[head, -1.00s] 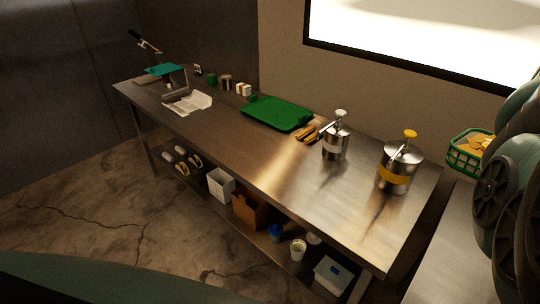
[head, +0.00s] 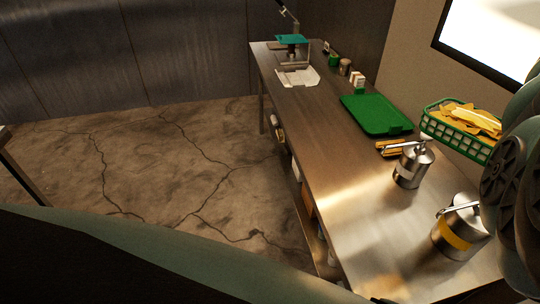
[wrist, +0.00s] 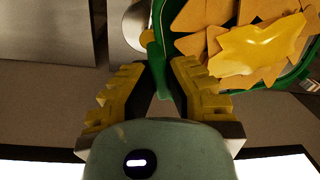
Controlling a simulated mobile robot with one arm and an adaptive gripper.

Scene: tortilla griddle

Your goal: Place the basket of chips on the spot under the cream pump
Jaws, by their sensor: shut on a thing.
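The green basket of chips (head: 460,131), topped with yellow cheese (wrist: 260,48), hangs in the air at the right of the head view, over the far right side of the counter. My gripper (wrist: 158,68) is shut on the basket's green rim in the wrist view; in the head view my arm hides it. The white-banded pump, likely the cream pump (head: 409,168), stands on the counter just below and left of the basket in the picture. A second pump with a yellow band (head: 456,236) stands nearer. The spot under the cream pump's spout is not clearly marked.
The steel counter (head: 330,165) is bare along its near left side. A green tray (head: 377,115), a brown item (head: 388,149), papers (head: 297,77) and small containers (head: 345,67) lie farther back. The window wall (head: 405,60) runs along the right.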

